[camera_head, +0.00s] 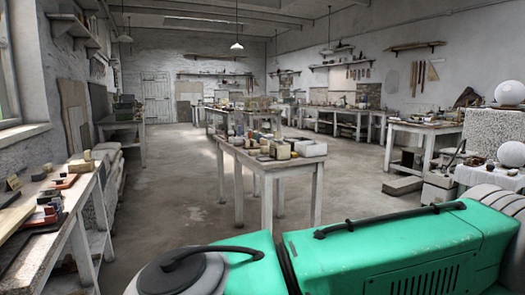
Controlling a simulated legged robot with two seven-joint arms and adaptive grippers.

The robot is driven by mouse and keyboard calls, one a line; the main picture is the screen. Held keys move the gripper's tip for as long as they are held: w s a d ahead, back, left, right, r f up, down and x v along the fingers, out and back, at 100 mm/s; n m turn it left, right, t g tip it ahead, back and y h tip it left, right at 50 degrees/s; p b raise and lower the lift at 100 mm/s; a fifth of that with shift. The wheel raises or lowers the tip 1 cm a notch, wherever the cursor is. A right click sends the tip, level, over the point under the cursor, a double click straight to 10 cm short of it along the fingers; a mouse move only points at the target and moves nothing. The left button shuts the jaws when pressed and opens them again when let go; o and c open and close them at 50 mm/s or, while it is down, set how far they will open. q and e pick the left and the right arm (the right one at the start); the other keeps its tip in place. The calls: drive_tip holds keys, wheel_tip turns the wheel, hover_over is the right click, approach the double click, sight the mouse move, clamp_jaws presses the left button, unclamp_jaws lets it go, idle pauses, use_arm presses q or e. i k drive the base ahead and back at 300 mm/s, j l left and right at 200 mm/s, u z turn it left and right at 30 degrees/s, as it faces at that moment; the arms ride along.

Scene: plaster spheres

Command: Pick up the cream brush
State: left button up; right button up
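I cannot make out a cream brush for certain; the small items are too far off to tell. A white-legged table (250,163) stands in the middle of the room with several small things on it, among them a cream block (281,151) near its front edge. A workbench (75,212) at the left holds several small blocks and tools, some red, dark and tan. Neither my left nor my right gripper is in view.
Two white plaster spheres, an upper one (510,93) and a lower one (511,154), stand at the right edge. Another table (428,128) stands right of the middle. The grey floor (175,205) is clear between the left workbench and the middle table.

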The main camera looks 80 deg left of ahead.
sight(48, 166)
drive_tip(key=u, duration=4.05)
drive_tip(key=i+l+z, duration=0.3)
drive_tip(key=i, duration=0.15)
drive_tip(key=i+l+z, duration=0.25)
drive_tip(key=i, duration=0.7)
drive_tip(key=i+z, duration=0.3)
drive_tip(key=i, duration=0.65)
drive_tip(key=i+u, duration=0.1)
drive_tip(key=i, duration=0.9)
drive_tip(key=i+l+u, duration=0.1)
drive_tip(key=i, duration=0.9)
drive_tip(key=i+l+u, duration=0.2)
drive_tip(key=i+u, duration=0.25)
drive_tip(key=i+l+u, duration=1.15)
drive_tip(key=l+u, duration=0.25)
